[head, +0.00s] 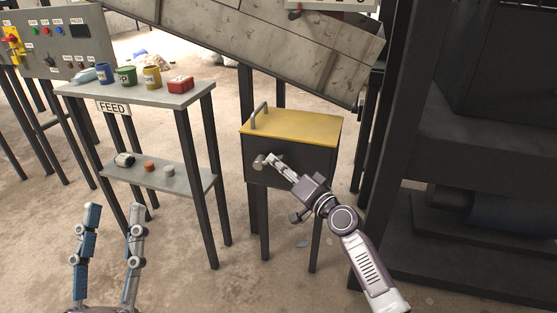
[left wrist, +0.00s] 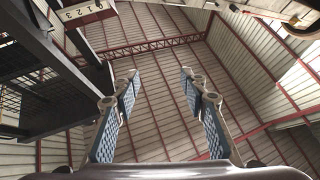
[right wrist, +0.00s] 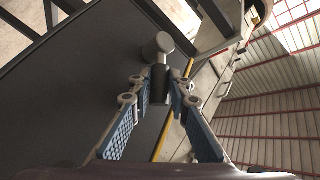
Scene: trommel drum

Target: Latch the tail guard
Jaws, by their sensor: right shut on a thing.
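A dark grey box with a yellow lid (head: 300,125) stands on legs in the middle of the head view. The lid lies flat, and a grey bar handle (head: 258,116) rises at its left edge. A grey knob (head: 259,163) sticks out from the box's front face; it also shows in the right wrist view (right wrist: 156,46). My right gripper (head: 275,161) is at this front face, its fingers shut on the knob's stem (right wrist: 160,84). My left gripper (head: 114,208) is open and empty at the lower left, apart from everything. I cannot tell which part is the tail guard.
The feed table (head: 190,97) stands left of the box, with several small containers on top and small items on its lower shelf. A control panel (head: 60,42) is behind it. A sloping grey chute (head: 250,45) hangs above the box. Dark machine framework (head: 400,120) stands to the right.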

